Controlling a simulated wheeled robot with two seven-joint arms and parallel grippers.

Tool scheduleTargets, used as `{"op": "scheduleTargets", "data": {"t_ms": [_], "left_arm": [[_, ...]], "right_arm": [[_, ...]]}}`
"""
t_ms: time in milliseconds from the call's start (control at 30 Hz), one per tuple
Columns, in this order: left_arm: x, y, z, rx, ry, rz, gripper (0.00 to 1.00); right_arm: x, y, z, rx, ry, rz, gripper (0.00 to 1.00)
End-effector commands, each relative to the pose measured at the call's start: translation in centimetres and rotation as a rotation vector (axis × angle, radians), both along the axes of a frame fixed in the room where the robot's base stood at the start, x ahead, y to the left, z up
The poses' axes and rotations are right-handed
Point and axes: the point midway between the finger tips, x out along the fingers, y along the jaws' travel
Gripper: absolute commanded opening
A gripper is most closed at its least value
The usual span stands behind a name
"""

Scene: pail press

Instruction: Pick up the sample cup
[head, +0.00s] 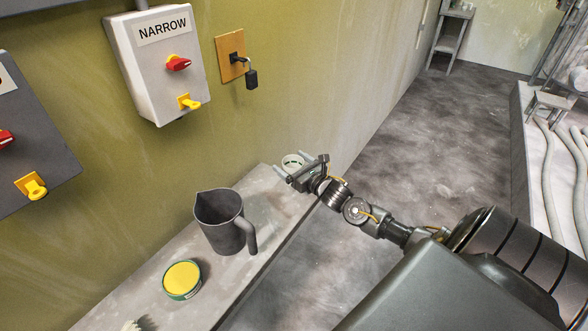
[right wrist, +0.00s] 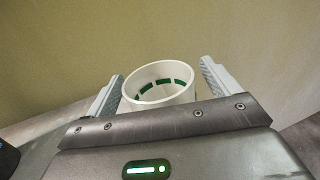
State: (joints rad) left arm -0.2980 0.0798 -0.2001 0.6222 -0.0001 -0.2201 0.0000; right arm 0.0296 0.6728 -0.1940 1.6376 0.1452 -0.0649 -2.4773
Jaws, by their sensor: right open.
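The sample cup (right wrist: 160,84) is white with green marks on its inside wall. In the right wrist view it stands upright and open-topped between the two fingers of my right gripper (right wrist: 160,88). Gaps show between the cup and the fingers. In the head view the cup (head: 291,161) is at the far end of the grey ledge, partly hidden by my right gripper (head: 300,172). That gripper is open around the cup. The lower part of the cup is hidden in both views. My left gripper is not in view.
A dark grey jug (head: 222,222) and a yellow-topped green tin (head: 182,279) stand on the ledge (head: 262,205) nearer me. Open floor lies to the right.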

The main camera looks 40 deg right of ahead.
Motion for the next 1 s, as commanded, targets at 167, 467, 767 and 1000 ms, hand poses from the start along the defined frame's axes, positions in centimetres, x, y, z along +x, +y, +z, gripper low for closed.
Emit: {"op": "scheduleTargets", "data": {"t_ms": [167, 467, 767, 1000], "left_arm": [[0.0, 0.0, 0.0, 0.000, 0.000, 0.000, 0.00], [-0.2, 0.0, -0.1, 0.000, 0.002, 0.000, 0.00], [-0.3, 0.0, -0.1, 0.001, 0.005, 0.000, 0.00], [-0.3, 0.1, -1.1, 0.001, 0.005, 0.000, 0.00]], "right_arm": [[0.0, 0.0, 0.0, 0.000, 0.000, 0.001, 0.86], [-0.1, 0.0, 0.0, -0.001, 0.000, 0.000, 0.47], [-0.1, 0.0, 0.1, -0.001, -0.001, 0.000, 0.41], [0.0, 0.0, 1.9, -0.004, -0.004, 0.002, 0.41]]}}
